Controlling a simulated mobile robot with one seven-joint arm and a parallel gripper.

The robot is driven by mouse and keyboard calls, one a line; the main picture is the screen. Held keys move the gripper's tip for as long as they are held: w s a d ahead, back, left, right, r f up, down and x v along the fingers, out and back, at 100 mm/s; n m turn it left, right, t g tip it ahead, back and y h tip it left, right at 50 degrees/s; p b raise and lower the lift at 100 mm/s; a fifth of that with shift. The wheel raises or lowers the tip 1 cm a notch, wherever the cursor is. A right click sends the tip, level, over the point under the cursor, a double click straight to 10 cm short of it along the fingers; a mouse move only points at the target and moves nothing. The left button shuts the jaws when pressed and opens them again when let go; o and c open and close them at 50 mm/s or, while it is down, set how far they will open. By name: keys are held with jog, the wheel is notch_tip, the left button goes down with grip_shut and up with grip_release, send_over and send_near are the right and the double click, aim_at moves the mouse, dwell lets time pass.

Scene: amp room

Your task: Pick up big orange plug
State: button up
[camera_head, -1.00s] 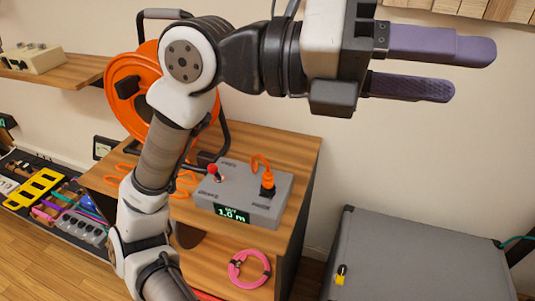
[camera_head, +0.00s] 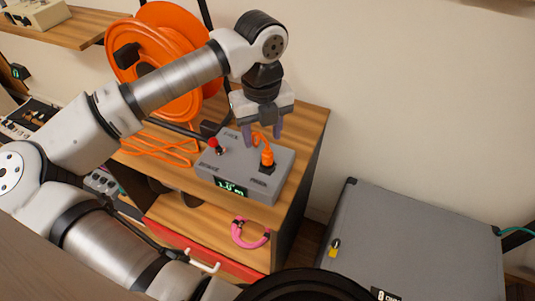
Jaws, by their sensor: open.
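The big orange plug (camera_head: 267,157) stands upright in the socket on the right side of the grey control box (camera_head: 222,176). Its orange cord loops up behind it. My gripper (camera_head: 262,135) points down just above and behind the plug, with its purple fingers open. The fingers hang near the orange cord; I cannot tell whether they touch it. Nothing is visibly held.
A red-knobbed lever (camera_head: 213,143) stands on the box's left part. A large orange cable reel (camera_head: 165,65) is behind my arm. A pink cable coil (camera_head: 250,234) lies on the lower shelf. A grey case (camera_head: 420,240) stands at right.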

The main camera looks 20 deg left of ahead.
aim_at(267, 150)
jog(key=shift+w+d+f+p, duration=0.15)
jog(key=shift+f+p, duration=0.25)
jog(key=shift+f, duration=0.8)
jog(key=shift+s+d+f+p, duration=0.1)
jog(key=shift+d+f+p, duration=0.2)
jog(key=shift+f, duration=0.85)
jog(key=shift+w+d+f+p, duration=0.1)
jog(key=shift+f+p, duration=0.35)
jog(key=shift+f, duration=0.75)
jog(key=shift+c, duration=0.5)
grip_shut()
